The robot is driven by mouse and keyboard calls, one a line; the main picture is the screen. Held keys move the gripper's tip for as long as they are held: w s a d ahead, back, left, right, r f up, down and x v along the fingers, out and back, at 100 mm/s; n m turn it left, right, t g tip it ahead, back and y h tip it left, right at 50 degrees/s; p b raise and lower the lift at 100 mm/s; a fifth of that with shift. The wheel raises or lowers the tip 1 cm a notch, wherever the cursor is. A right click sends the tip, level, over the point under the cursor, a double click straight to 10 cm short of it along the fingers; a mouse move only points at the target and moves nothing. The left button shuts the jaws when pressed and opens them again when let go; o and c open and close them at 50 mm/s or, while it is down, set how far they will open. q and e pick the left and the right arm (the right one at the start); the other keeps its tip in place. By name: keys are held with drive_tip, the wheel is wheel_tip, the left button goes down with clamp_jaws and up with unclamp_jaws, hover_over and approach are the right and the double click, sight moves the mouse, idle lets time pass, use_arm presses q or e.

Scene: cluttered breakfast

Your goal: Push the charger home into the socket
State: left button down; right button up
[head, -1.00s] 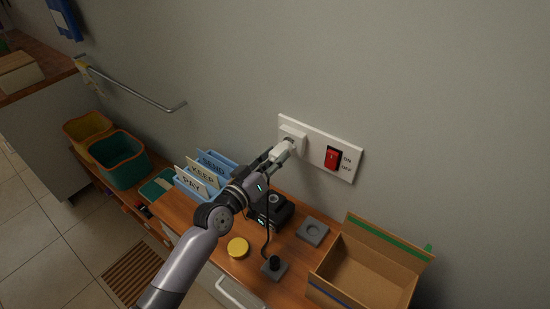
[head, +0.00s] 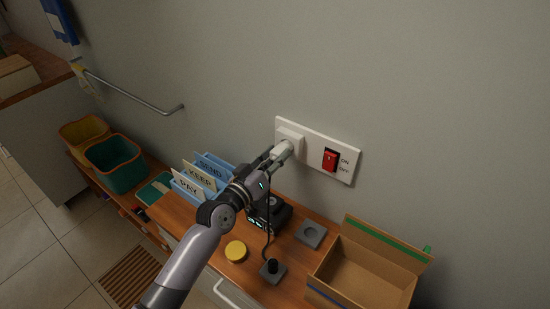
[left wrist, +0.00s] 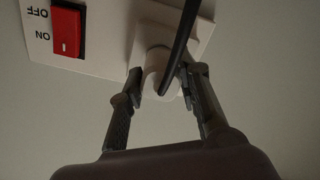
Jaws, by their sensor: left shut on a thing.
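The white wall plate (head: 316,151) carries a raised socket block (head: 289,136) at its left end and a red switch (head: 330,159) at its right. My left gripper (head: 279,155) is shut on the white charger (head: 285,148), just in front of the socket block. In the left wrist view, the fingers (left wrist: 160,84) stand on both sides of the charger (left wrist: 157,72). Its black cable (left wrist: 181,40) crosses in front of the plate. The prongs are hidden, and I cannot tell whether a gap is left at the socket. My right gripper is out of view.
Below on the wooden cabinet stand a blue letter rack (head: 187,190), a black device (head: 270,213), a yellow disc (head: 236,251), grey blocks (head: 310,235) and an open cardboard box (head: 365,272). The wall around the plate is clear.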

sight(274, 158)
use_arm(q)
drive_tip(key=shift+w+d+r, duration=0.15)
drive_tip(key=shift+w+d, duration=0.05)
drive_tip(key=shift+w, duration=0.1)
idle(0.4)
drive_tip(key=c, duration=1.1)
unclamp_jaws()
drive_tip(key=shift+w+d, duration=0.1)
drive_tip(key=shift+d, duration=0.05)
drive_tip(key=shift+p+v, duration=0.65)
drive_tip(key=shift+v, duration=2.4)
